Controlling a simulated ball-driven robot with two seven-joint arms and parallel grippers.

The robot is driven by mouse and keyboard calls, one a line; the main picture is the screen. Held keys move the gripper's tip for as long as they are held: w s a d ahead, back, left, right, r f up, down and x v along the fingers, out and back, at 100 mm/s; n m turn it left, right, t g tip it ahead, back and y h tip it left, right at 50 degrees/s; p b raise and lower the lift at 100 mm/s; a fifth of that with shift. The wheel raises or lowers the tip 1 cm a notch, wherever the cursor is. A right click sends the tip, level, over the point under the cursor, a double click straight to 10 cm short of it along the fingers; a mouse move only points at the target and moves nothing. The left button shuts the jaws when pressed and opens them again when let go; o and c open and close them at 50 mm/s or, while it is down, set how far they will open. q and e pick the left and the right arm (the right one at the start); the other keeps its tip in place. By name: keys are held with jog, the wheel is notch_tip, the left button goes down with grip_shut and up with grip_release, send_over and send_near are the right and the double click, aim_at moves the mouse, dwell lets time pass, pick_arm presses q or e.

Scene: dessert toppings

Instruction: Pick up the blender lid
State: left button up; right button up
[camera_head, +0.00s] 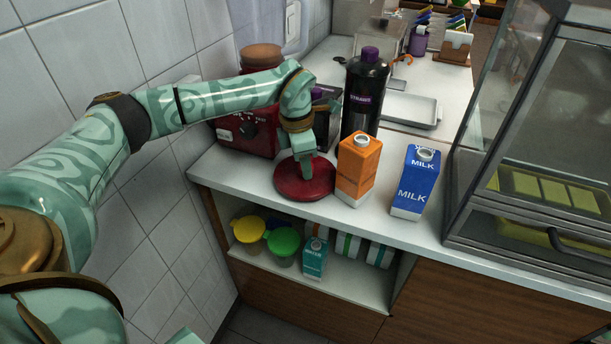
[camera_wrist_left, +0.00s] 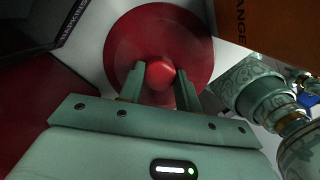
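The blender lid (camera_head: 302,187) is a dark red disc lying flat on the white counter, left of the orange carton. In the left wrist view the lid (camera_wrist_left: 118,50) fills the upper middle, with a round red knob (camera_wrist_left: 160,73) at its centre. My left gripper (camera_head: 307,168) points down over the lid's middle. In the wrist view its two fingers (camera_wrist_left: 160,82) stand apart on either side of the knob, with a small gap showing at the right finger.
An orange carton (camera_head: 357,170) stands close to the lid's right, and a blue milk carton (camera_head: 416,182) farther right. A dark bottle (camera_head: 364,92) and a red machine (camera_head: 247,133) stand behind. A glass case (camera_head: 465,215) bounds the right. Cups (camera_head: 284,243) sit on the shelf below.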

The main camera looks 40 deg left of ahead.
pick_arm(q)
jog(key=shift+c, duration=1.2)
